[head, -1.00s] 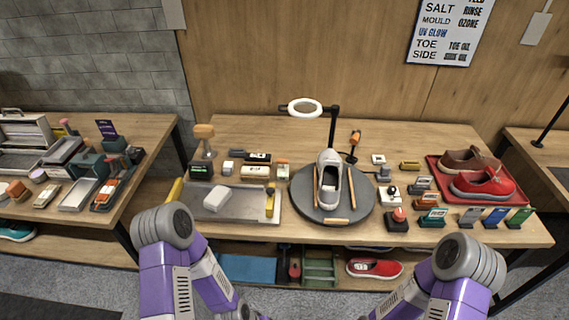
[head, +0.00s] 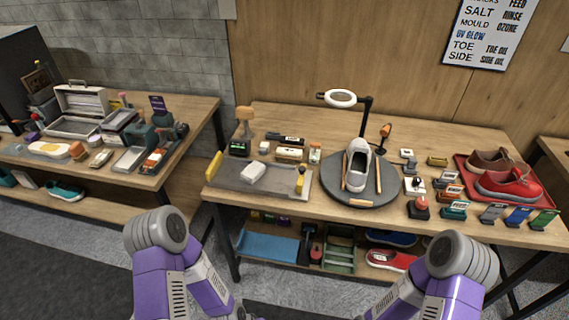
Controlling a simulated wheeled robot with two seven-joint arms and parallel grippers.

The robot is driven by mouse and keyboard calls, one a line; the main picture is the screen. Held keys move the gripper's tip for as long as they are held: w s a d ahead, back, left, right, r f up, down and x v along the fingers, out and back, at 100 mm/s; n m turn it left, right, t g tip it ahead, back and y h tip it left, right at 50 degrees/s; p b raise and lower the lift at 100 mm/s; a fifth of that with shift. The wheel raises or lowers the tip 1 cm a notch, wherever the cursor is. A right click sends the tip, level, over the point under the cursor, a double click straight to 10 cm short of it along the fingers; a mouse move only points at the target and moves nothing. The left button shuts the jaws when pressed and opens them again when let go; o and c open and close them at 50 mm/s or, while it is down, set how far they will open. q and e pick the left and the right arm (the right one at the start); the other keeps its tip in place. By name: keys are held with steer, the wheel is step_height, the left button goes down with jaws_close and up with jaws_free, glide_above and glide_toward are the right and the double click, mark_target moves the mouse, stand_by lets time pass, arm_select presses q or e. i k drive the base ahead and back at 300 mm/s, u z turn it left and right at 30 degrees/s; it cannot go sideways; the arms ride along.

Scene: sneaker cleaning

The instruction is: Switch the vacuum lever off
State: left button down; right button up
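I cannot make out for certain which thing is the vacuum lever. A small grey lever-like device (head: 409,162) stands on the middle table, right of the round turntable (head: 393,194). A white block with dark and red parts (head: 414,185) and a dark block with a red knob (head: 419,206) stand nearer the front. Lever positions are too small to read. My two purple arms show at the bottom edge, in front of the table. Both grippers are outside the view, so their opening does not show.
A grey-and-white sneaker (head: 356,165) rests on the turntable under a ring lamp (head: 341,99). A grey tray (head: 229,172) is left of it, a red tray (head: 463,175) with shoes right. A second table (head: 196,121) stands at left. Grey floor is open between the tables.

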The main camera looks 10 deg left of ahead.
mark_target(315, 145)
steer(key=u, duration=0.45)
steer(key=k, duration=0.95)
steer(key=z, duration=0.1)
steer(key=i, duration=0.45)
steer(key=z, duration=0.85)
steer(key=i, duration=1.1)
steer(key=u, duration=0.4)
